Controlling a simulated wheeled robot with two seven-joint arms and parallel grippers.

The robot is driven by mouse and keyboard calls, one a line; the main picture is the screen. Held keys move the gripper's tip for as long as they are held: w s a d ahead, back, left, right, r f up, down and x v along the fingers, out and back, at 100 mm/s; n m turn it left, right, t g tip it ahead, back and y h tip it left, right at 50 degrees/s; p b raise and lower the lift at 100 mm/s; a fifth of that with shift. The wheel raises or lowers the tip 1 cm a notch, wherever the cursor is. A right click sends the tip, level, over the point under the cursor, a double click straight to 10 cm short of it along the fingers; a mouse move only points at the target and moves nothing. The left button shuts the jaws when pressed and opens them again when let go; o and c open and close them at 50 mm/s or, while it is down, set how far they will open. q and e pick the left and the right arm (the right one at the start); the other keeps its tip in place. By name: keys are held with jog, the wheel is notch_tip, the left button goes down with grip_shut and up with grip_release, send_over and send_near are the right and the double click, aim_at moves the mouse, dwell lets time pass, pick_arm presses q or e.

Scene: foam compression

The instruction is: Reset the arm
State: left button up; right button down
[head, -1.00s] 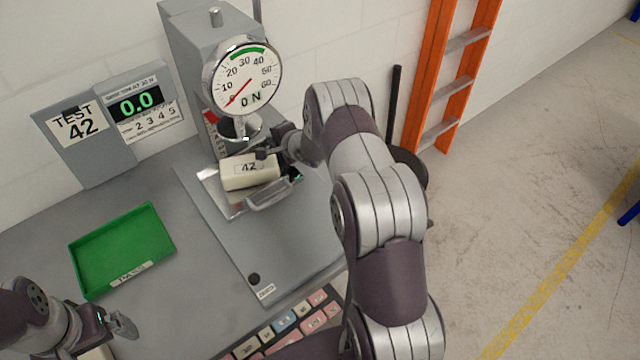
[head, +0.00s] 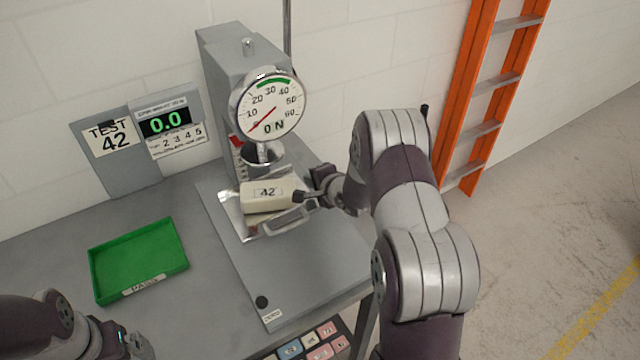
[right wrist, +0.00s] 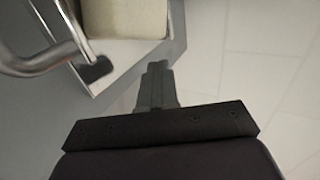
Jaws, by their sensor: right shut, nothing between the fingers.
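My right gripper (head: 303,196) is shut and empty at the right end of the cream foam block labelled 42 (head: 258,205). In the right wrist view its closed fingers (right wrist: 158,70) lie just off the pale block (right wrist: 122,18), with nothing between them. The block sits on the metal tray (head: 232,215) below the plunger of the grey press (head: 222,75). My left gripper (head: 138,345) is at the bottom left edge, partly cut off; its opening cannot be made out.
The press dial (head: 268,103) reads about zero and the display (head: 165,122) shows 0.0. A metal handle (right wrist: 45,62) juts from the tray, close to my right fingers. An empty green tray (head: 140,262) lies on the bench left. An orange ladder (head: 490,90) leans at the right.

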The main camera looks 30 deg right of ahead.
jog(key=v, duration=0.4)
jog(key=shift+s+d, duration=0.1)
